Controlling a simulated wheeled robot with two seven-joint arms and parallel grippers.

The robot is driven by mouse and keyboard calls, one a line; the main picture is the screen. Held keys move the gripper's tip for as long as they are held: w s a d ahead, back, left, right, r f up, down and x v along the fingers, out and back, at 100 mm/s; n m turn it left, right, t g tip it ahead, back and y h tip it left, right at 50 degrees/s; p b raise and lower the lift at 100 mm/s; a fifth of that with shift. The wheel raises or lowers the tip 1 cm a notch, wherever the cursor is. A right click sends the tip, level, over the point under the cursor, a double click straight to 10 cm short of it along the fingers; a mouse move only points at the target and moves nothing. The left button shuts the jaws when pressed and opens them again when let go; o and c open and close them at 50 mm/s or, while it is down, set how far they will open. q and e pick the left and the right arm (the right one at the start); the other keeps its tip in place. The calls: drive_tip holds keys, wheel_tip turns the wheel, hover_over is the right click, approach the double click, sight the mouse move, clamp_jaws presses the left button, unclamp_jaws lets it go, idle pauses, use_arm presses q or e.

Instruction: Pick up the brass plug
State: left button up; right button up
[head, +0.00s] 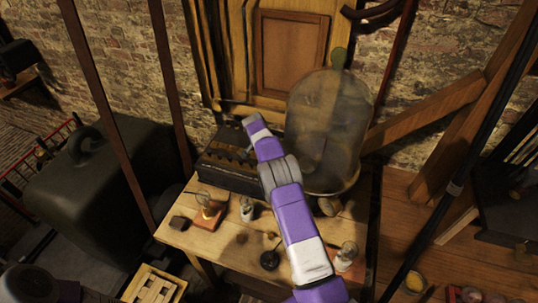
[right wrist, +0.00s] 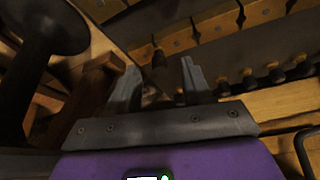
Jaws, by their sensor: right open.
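My right arm reaches up across the table in the head view, and its gripper (head: 252,121) is over the back edge by a dark box (head: 222,176). In the right wrist view the gripper (right wrist: 160,66) is open, with its two grey fingers apart and nothing visibly held. Several dark-topped plugs (right wrist: 249,80) stand in a row to the right of the fingers. I cannot tell which one is the brass plug. My left gripper is not seen.
A large glass bell jar (head: 325,125) stands just right of my right gripper. A small wooden-based instrument (head: 208,217), a small jar (head: 247,208) and a dark round-based stand (head: 269,260) are on the wooden table (head: 225,248). A brick wall and wooden door are behind.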

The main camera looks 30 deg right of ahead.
drive_tip(key=shift+f, duration=0.25)
drive_tip(key=shift+c, duration=0.5)
clamp_jaws()
